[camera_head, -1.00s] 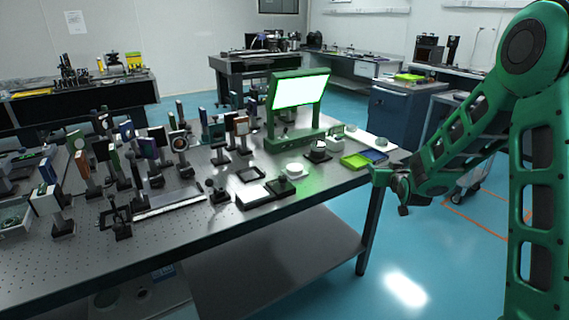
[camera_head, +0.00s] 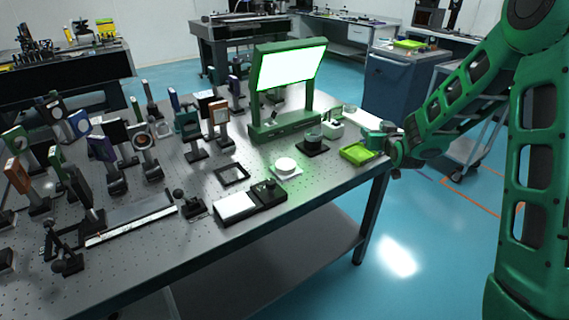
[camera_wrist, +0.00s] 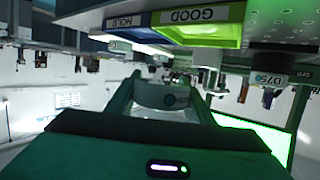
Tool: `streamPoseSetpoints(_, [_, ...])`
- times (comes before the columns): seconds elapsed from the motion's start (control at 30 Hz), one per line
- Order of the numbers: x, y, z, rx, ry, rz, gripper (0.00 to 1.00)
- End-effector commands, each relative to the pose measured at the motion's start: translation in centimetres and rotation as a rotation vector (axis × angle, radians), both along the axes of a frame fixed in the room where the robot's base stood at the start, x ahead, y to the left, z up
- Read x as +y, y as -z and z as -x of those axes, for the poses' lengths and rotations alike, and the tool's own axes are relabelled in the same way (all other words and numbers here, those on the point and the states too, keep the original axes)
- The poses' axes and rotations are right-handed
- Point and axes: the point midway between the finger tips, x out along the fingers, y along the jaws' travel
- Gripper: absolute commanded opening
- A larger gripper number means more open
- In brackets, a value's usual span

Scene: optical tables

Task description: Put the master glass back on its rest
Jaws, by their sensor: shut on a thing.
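My gripper (camera_head: 376,137) is at the table's right end, above and beside the green tray. It is shut on a piece that I take to be the master glass; a grey-green part (camera_wrist: 165,97) shows between the fingers in the wrist view, but its outline is unclear. A black square frame (camera_head: 232,174) lies flat on the table. A white round piece on a pale square base (camera_head: 286,168) stands right of it. I cannot tell for certain which is the glass's rest.
The green tray (camera_head: 357,153) reads GOOD in the wrist view (camera_wrist: 205,34), beside a blue HOLD tray (camera_wrist: 128,33). A dark cup on a black base (camera_head: 312,143) and a lit green-framed panel (camera_head: 290,68) stand behind. Several upright optics (camera_head: 105,150) crowd the left.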

Motion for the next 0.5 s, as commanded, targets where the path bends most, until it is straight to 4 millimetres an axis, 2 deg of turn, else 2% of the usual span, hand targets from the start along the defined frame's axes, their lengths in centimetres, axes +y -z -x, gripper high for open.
streamPoseSetpoints(0.17, [1.4,-0.2,0.0,-0.001,-0.019,-0.001,0.17])
streamPoseSetpoints(0.27, [3.7,-0.6,0.5,-0.001,-0.053,-0.002,0.17])
streamPoseSetpoints(0.37, [7.7,-1.3,1.4,-0.003,-0.116,-0.003,0.17])
streamPoseSetpoints(0.5, [14.9,-2.6,4.0,-0.004,-0.234,-0.004,0.17])
